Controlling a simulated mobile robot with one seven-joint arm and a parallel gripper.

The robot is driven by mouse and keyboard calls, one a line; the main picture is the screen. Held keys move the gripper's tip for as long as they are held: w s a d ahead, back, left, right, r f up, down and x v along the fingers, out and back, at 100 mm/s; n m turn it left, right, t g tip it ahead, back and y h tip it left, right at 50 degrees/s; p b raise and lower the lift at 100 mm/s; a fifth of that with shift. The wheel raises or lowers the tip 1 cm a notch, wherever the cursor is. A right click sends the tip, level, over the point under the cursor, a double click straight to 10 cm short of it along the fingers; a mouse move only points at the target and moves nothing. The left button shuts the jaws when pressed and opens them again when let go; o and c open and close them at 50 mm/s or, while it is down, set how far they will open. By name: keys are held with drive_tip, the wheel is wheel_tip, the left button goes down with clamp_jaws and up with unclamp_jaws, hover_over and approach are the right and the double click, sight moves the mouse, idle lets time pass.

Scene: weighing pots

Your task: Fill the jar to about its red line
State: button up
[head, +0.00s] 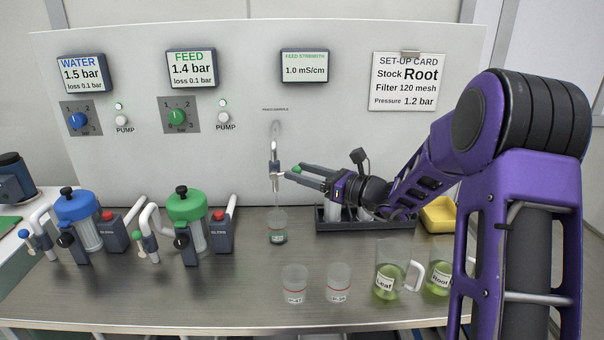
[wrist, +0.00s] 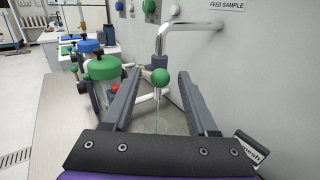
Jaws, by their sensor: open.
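A clear jar (head: 277,226) stands upright under the feed sample tap (head: 274,160). It has a red line around it and a dark label low down, with what looks like greenish liquid at the bottom. A thin pale stream seems to run down from the spout towards the jar. My gripper (head: 290,175) is at the tap, its fingers open on either side of the green ball (wrist: 160,76) of the tap's lever. In the wrist view the ball sits between the fingers with gaps on both sides. The jar's exact level is too small to read.
Two empty-looking jars, one at left (head: 294,284) and one at right (head: 339,282), stand at the front. Leaf (head: 387,278) and Root (head: 439,278) jugs stand at right. A dark tray (head: 326,224) and yellow container (head: 438,214) are behind. Blue (head: 77,207) and green (head: 187,205) filter units stand left.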

drive_tip(key=shift+w+a, duration=0.1)
clamp_jaws()
idle(0.3)
drive_tip(key=shift+r, duration=0.15)
